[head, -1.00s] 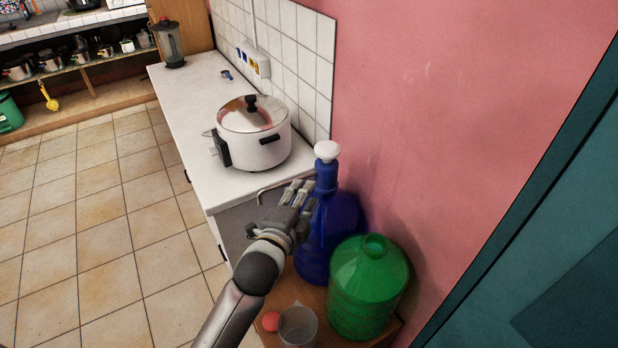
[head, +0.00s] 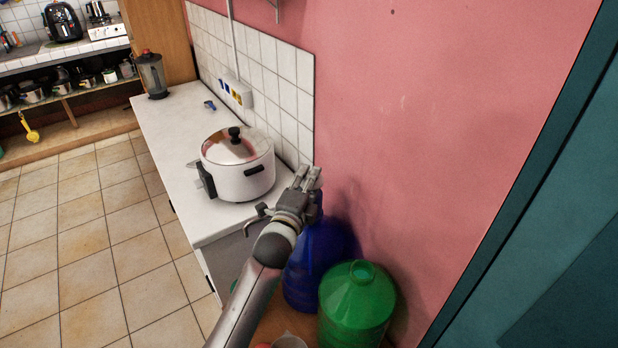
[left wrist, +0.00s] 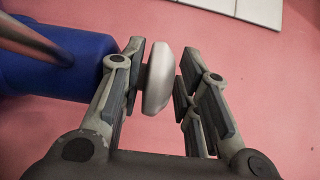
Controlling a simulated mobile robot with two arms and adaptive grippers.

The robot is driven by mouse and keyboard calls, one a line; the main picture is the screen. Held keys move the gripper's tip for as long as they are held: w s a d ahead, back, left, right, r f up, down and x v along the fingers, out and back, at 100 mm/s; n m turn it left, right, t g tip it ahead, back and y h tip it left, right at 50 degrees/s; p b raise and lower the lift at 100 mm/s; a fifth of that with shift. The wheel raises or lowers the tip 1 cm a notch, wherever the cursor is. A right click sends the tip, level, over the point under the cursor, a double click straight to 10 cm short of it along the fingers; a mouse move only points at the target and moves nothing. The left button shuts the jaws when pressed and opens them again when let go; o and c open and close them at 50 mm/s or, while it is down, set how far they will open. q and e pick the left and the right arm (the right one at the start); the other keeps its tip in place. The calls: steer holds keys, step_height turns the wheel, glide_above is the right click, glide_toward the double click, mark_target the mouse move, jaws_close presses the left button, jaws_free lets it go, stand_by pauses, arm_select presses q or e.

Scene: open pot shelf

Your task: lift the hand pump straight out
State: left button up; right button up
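My left gripper (left wrist: 160,88) is open, with one finger on each side of the knob. A narrow gap shows between the knob and the right finger; I cannot tell whether the left finger touches it. In the head view my left gripper (head: 308,180) covers the knob, and a bit of blue neck shows just below. The pump stands at the big blue bottle (head: 318,262), partly behind my arm. My right gripper is not in view.
A green bottle (head: 357,306) stands close to the right of the blue one. A white counter (head: 165,130) with a lidded cooker (head: 238,168) is to the left. The pink wall (head: 420,120) is close behind. Open tiled floor (head: 90,250) lies at left.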

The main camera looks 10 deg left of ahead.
arm_select(q)
steer(key=shift+w, duration=0.25)
jaws_close()
steer(key=shift+o, duration=1.5)
jaws_free()
steer(key=shift+s+f, duration=0.1)
steer(key=shift+s, duration=0.05)
steer(key=shift+s, duration=0.15)
steer(key=s+a, duration=0.1)
steer(key=s, duration=1)
steer(key=shift+s+a+r, duration=0.2)
steer(key=shift+s, duration=0.05)
